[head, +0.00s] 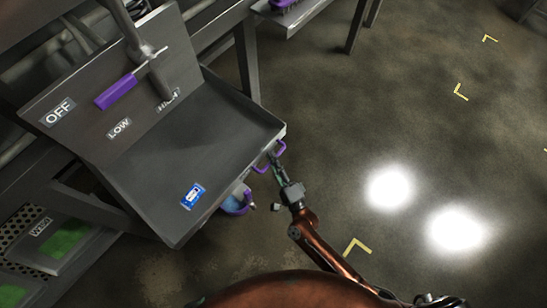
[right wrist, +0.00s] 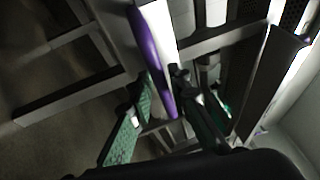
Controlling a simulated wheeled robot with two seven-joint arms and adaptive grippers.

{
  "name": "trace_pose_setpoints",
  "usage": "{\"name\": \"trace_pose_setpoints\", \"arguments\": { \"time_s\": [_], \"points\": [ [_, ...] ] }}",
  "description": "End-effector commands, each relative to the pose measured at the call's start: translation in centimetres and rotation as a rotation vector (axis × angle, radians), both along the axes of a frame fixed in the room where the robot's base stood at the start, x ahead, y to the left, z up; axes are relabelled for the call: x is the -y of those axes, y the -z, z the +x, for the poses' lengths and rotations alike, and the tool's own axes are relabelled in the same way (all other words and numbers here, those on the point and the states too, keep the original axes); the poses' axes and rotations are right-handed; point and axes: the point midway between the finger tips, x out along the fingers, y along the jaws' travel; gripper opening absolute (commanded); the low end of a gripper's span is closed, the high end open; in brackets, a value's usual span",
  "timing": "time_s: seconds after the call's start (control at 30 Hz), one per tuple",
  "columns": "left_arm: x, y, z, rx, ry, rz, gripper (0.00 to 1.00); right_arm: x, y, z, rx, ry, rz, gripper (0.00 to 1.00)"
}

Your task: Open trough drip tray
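A purple handle (head: 268,158) sticks out from the right front edge of the grey metal trough (head: 225,115). My right gripper (head: 275,160) is at this handle. In the right wrist view, a long purple bar (right wrist: 152,50) runs down between the green-padded fingers of my right gripper (right wrist: 164,74). The fingertips are close to the bar on both sides; whether they press on it is unclear. The drip tray itself cannot be told apart from the trough. My left gripper is not in view.
A lever with a purple grip (head: 116,92) stands over the panel marked OFF, LOW and HIGH. A blue label (head: 193,195) lies on the trough surface. A blue and purple round item (head: 237,202) hangs below the edge. The floor to the right is clear.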

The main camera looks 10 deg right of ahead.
Motion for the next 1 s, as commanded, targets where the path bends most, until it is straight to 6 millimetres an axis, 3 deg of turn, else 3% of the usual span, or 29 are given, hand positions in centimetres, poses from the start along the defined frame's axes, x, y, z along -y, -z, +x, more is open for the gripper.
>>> {"name": "trace_pose_setpoints", "arguments": {
  "time_s": [0.23, 0.37, 0.8, 1.0],
  "points": [
    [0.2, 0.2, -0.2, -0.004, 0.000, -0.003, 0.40, 0.1, -0.1, -0.1, 0.002, 0.001, 0.001, 0.17],
    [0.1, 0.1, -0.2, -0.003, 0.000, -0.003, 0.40, 0.4, 0.2, -1.2, 0.000, 0.001, 0.000, 0.17],
    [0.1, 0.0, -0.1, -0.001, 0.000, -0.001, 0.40, 2.6, 1.7, -9.2, -0.001, 0.000, -0.001, 0.17],
    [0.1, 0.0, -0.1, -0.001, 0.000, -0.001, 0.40, 3.1, 1.9, -11.0, 0.001, 0.000, 0.000, 0.17]
  ]
}}
